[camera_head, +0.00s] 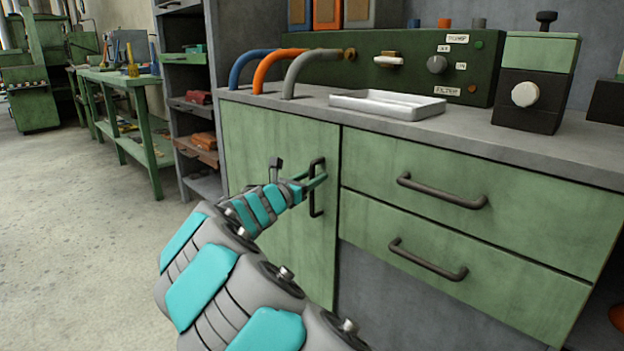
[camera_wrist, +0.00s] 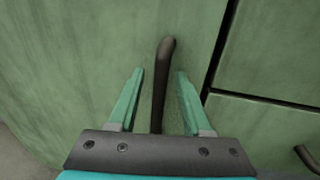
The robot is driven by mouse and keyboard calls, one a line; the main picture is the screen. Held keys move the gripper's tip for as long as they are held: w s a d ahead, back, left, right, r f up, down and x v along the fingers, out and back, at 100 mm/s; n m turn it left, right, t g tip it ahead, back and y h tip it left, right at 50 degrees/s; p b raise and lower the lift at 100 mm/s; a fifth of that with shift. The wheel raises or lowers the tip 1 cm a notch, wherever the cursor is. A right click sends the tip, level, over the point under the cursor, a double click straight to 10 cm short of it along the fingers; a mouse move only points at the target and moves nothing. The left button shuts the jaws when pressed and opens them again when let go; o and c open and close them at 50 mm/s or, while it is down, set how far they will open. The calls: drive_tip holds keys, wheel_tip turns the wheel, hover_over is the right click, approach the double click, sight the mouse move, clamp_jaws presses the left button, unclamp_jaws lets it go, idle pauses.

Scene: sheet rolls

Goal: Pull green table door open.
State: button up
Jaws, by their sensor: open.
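The green table door (camera_head: 262,140) is the left panel under the grey countertop, and it looks shut. Its dark vertical bar handle (camera_head: 317,205) is near the door's right edge. My gripper (camera_head: 316,181) is at the handle in the head view. In the wrist view, my gripper (camera_wrist: 160,88) is open, with one finger on each side of the handle (camera_wrist: 162,80). Gaps show between the handle and both fingers. The door (camera_wrist: 75,70) fills most of the wrist view.
Two green drawers with dark handles (camera_head: 440,192) (camera_head: 428,262) are right of the door. On the countertop (camera_head: 470,126) are a white tray (camera_head: 388,105), a control panel with hoses and a green-and-black box (camera_head: 530,85). Shelves and a green workbench stand at left; floor (camera_head: 60,210) is clear.

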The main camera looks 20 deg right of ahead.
clamp_jaws()
idle(0.4)
idle(1.1)
